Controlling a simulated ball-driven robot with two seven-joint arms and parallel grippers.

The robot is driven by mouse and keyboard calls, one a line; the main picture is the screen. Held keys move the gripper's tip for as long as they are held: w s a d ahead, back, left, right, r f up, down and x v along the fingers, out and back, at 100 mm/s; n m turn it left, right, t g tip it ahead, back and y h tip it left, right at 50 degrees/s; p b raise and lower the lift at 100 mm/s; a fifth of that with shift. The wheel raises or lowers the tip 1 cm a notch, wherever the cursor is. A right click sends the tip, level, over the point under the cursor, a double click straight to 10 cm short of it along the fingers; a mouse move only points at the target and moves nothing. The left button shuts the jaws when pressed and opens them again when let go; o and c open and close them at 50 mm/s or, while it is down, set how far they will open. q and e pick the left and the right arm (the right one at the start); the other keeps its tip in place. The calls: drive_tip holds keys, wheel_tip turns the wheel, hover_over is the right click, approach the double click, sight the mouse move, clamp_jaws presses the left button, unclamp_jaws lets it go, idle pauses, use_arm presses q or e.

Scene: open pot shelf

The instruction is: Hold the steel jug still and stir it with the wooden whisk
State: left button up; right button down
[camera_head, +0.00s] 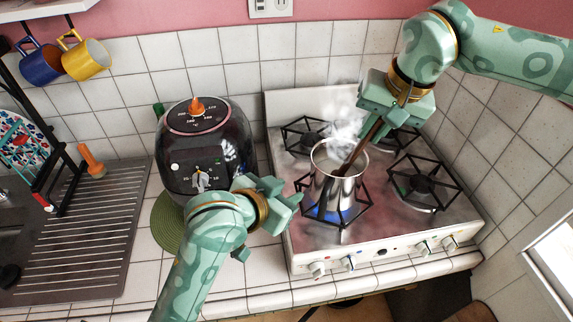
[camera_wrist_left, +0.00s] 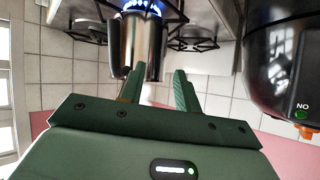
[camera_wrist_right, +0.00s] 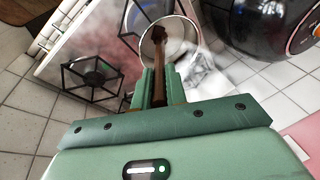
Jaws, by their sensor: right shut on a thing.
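The steel jug (camera_head: 322,196) stands upright on the front left burner, with a blue flame under it and steam above its mouth. My right gripper (camera_head: 382,112) is above the jug, shut on the wooden whisk (camera_head: 364,142). The whisk slants down with its lower end inside the jug, as the right wrist view also shows for the whisk (camera_wrist_right: 158,58) and the jug rim (camera_wrist_right: 144,45). My left gripper (camera_head: 291,195) is open at the jug's left side. In the left wrist view its fingers are apart and the jug (camera_wrist_left: 146,48) lies just beyond the fingertips.
A black air fryer (camera_head: 205,150) stands left of the stove, close behind my left arm. The stove (camera_head: 385,228) has other burners with black grates. A ribbed drainboard (camera_head: 90,245) is at the left. Blue and yellow mugs (camera_head: 85,60) hang at the upper left.

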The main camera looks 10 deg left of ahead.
use_arm(q)
drive_tip(key=n+t, duration=0.2)
approach(322, 146)
drive_tip(key=x, duration=0.4)
drive_tip(key=shift+w+d+f, duration=0.15)
drive_tip(key=shift+w+f, duration=0.15)
drive_tip(key=shift+w, duration=0.35)
